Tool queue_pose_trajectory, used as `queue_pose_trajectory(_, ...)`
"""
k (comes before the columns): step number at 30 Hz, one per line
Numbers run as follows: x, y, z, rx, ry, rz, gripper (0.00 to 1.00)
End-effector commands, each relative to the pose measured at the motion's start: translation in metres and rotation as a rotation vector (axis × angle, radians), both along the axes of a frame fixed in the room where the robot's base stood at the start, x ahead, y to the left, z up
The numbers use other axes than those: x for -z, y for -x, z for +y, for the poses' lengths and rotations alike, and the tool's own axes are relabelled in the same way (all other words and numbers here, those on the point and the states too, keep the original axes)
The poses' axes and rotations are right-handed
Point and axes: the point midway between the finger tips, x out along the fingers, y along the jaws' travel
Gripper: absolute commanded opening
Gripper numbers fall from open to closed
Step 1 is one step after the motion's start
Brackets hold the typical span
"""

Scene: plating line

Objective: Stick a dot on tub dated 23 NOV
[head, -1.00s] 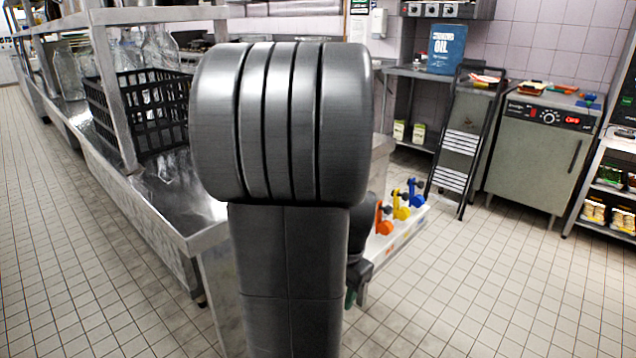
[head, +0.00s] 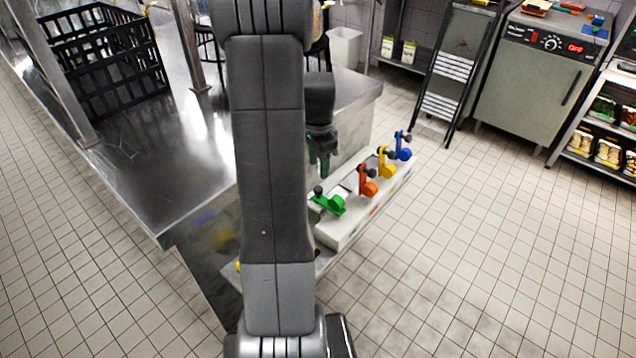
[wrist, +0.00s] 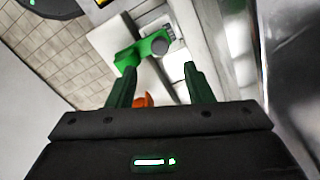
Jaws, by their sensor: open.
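A pale dispenser box (head: 345,232) carries a row of coloured levers with dark knobs: green (head: 328,204), orange (head: 367,184), yellow (head: 386,165) and blue (head: 402,148). My gripper (head: 319,168) hangs behind my arm, above and slightly left of the green lever. In the wrist view my gripper (wrist: 160,80) is open with green fingers and nothing gripped. The green lever (wrist: 130,58) shows past the fingertips, and part of the orange lever (wrist: 143,100) shows between the fingers. No tub with a 23 NOV date can be made out.
A steel counter (head: 150,160) with black crates (head: 105,60) stands on the left. A folding step ladder (head: 455,65) and a grey oven-like cabinet (head: 535,80) stand at the back right, beside shelves of packs (head: 608,150). The tiled floor at right is clear.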

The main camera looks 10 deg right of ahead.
Motion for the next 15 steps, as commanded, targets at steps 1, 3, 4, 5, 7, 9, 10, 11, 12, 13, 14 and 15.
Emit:
queue_pose_trajectory(1,0.013,0.001,0.000,0.000,-0.001,0.004,0.47)
queue_pose_trajectory(3,0.028,0.001,0.000,-0.001,-0.001,0.004,0.47)
queue_pose_trajectory(4,0.034,0.001,0.000,-0.001,-0.001,0.004,0.47)
queue_pose_trajectory(5,0.040,0.001,0.000,-0.001,-0.001,0.004,0.47)
queue_pose_trajectory(7,0.052,0.001,0.000,-0.001,-0.001,0.003,0.47)
queue_pose_trajectory(9,0.062,0.001,0.000,-0.001,0.000,0.002,0.47)
queue_pose_trajectory(10,0.066,0.000,0.000,-0.001,0.000,0.002,0.47)
queue_pose_trajectory(11,0.070,0.000,0.000,-0.001,0.000,0.002,0.47)
queue_pose_trajectory(12,0.074,0.001,0.000,-0.001,0.000,0.002,0.47)
queue_pose_trajectory(13,0.076,0.000,0.000,-0.001,-0.001,0.001,0.47)
queue_pose_trajectory(14,0.078,0.000,0.000,-0.001,-0.001,0.000,0.47)
queue_pose_trajectory(15,0.080,0.000,0.000,-0.001,0.000,0.000,0.47)
